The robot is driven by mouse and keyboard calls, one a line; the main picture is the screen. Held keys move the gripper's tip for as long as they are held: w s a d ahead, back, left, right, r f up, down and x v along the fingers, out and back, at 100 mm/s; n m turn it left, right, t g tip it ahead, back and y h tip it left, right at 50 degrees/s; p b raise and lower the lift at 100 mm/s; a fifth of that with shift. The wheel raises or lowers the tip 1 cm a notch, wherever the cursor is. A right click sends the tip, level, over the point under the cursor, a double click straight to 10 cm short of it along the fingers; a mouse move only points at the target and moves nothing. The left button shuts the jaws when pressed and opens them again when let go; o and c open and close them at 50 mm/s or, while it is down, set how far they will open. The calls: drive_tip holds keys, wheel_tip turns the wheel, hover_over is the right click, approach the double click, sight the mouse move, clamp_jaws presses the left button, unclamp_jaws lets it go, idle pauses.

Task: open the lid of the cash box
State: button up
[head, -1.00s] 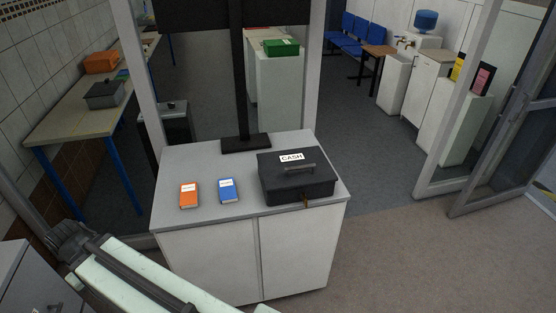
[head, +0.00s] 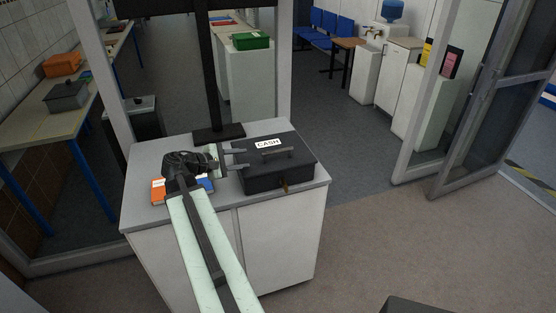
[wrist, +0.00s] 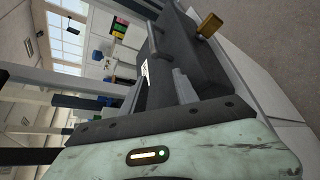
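The black cash box (head: 290,170) stands on the right part of the counter, its lid down. Its lid has a white CASH label (head: 268,143) and a bar handle (head: 279,152); a small brass piece (head: 285,186) hangs at its front. In the wrist view the box (wrist: 198,58) appears turned sideways, with the brass piece (wrist: 209,25) near the top. My gripper (head: 245,159) is at the box's left side. Its two fingers are apart, pointing right, with nothing seen between them. I cannot tell whether the fingertips touch the box.
A black post base (head: 218,132) stands behind. Open floor (head: 390,240) lies to the right, before a glass door (head: 490,130).

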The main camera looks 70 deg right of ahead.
drive_tip(key=g, duration=0.2)
approach(274, 152)
drive_tip(key=x, duration=0.4)
drive_tip(key=shift+s, duration=0.1)
drive_tip(key=b+x, duration=0.2)
drive_tip(key=x, duration=0.5)
drive_tip(key=shift+d, duration=0.35)
clamp_jaws()
